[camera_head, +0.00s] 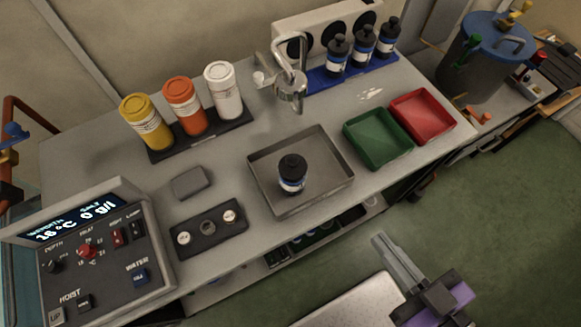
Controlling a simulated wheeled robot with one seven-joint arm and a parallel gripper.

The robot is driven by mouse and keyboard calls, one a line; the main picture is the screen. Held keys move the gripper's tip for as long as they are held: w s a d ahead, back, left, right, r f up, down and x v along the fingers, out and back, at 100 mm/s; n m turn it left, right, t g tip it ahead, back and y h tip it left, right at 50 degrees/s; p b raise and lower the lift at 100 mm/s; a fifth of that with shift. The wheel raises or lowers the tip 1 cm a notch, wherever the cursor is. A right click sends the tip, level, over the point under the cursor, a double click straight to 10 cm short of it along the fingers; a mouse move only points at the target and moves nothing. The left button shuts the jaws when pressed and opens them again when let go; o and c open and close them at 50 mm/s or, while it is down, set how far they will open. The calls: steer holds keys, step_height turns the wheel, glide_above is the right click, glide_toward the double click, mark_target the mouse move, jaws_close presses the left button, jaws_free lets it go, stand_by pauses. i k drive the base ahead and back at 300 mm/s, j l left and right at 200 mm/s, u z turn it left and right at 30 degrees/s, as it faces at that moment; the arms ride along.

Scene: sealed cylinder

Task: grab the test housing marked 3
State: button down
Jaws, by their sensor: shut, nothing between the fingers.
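Small black housings with blue and white bands are in view, but I cannot read any number on them. One housing (292,174) stands upright in the grey metal tray (331,187) in the middle of the bench. Three more stand on the blue rack (323,80) at the back: a left one (337,55), a middle one (363,46) and a right one (388,38). My gripper (380,239) is shut and empty at the lower right, in front of the bench's front edge and apart from all the housings.
A curved metal tap (290,80) stands left of the rack. Yellow (147,122), orange (186,106) and white (223,90) canisters stand at the back left. Green (378,138) and red (422,115) trays lie right. A control panel (95,250) is front left.

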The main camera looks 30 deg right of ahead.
mark_target(292, 169)
steer(key=k+j+u, duration=0.1)
steer(key=u, duration=0.25)
steer(key=k+j+u, duration=0.1)
steer(key=u, duration=0.25)
steer(key=k+j+u, duration=0.1)
steer(key=u, duration=0.25)
